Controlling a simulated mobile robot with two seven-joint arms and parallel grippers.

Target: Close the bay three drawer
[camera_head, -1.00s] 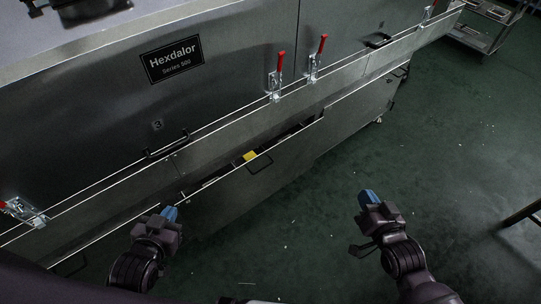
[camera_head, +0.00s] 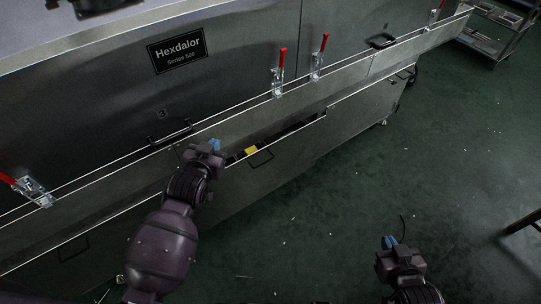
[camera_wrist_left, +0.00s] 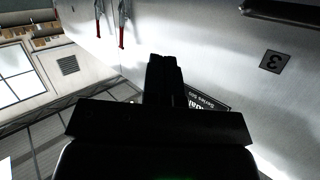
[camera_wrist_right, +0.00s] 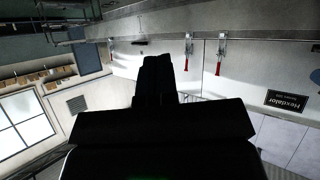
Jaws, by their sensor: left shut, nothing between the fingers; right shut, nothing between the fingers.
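The bay three drawer (camera_head: 290,146) sits low on the grey metal dryer, under the panel marked 3 (camera_head: 162,114). It stands partly open, with a dark gap along its top edge and a yellow item (camera_head: 251,150) inside. Its black loop handle (camera_head: 262,158) is on the front. My left gripper (camera_head: 215,146) is shut and empty, near the left end of the drawer in the head view; contact cannot be told. It also shows in the left wrist view (camera_wrist_left: 164,56), with the 3 label (camera_wrist_left: 273,61) beyond. My right gripper (camera_head: 390,242) is shut and empty over the floor.
Red-handled clamps (camera_head: 279,75) hold along the dryer's ledge, with another clamp (camera_head: 30,188) at left. A black panel handle (camera_head: 169,133) is just above my left gripper. A metal cart (camera_head: 490,40) stands back right. The green floor (camera_head: 350,190) is largely clear.

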